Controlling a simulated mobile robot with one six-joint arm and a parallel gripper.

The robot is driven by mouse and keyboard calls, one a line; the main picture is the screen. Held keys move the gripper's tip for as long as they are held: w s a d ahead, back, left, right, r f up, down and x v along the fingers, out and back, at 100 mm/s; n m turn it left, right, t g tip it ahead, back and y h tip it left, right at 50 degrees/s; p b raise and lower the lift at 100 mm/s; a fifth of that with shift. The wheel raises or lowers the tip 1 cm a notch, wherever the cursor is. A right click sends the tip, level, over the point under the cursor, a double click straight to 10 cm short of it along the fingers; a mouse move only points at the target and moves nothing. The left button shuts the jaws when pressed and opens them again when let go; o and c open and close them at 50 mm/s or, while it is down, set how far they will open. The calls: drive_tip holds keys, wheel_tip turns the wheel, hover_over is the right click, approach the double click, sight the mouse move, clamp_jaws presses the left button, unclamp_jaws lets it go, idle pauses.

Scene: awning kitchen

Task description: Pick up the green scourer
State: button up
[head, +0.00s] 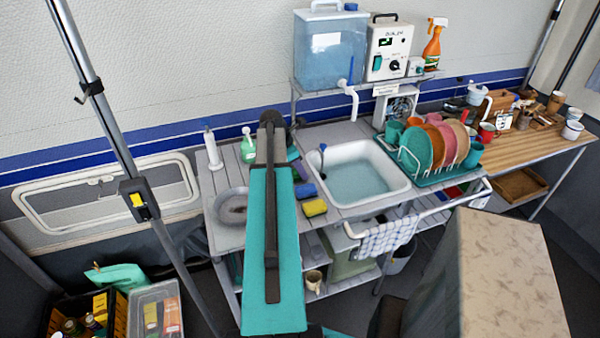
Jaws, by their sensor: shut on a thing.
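I cannot make out the green scourer in the head view. My arm, with its long teal link, crosses the middle of the picture and covers part of the counter left of the sink. My gripper is not visible, so I cannot see what is between its fingers. A yellow sponge (314,207) and a blue sponge (305,190) lie on the counter between my arm and the sink. A grey oval dish (231,207) lies left of my arm, partly covered by it.
The sink (350,154) holds water. A dish rack (446,171) with coloured plates stands to its right. A green bottle (248,148) and a white bottle (212,150) stand behind the dish. A checked towel (387,238) hangs on the front rail. A pole (105,120) stands left.

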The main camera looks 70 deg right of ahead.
drive_tip(key=shift+r+b, duration=1.05)
drive_tip(key=shift+r, duration=3.25)
drive_tip(key=shift+o, duration=1.4)
drive_tip(key=shift+c, duration=1)
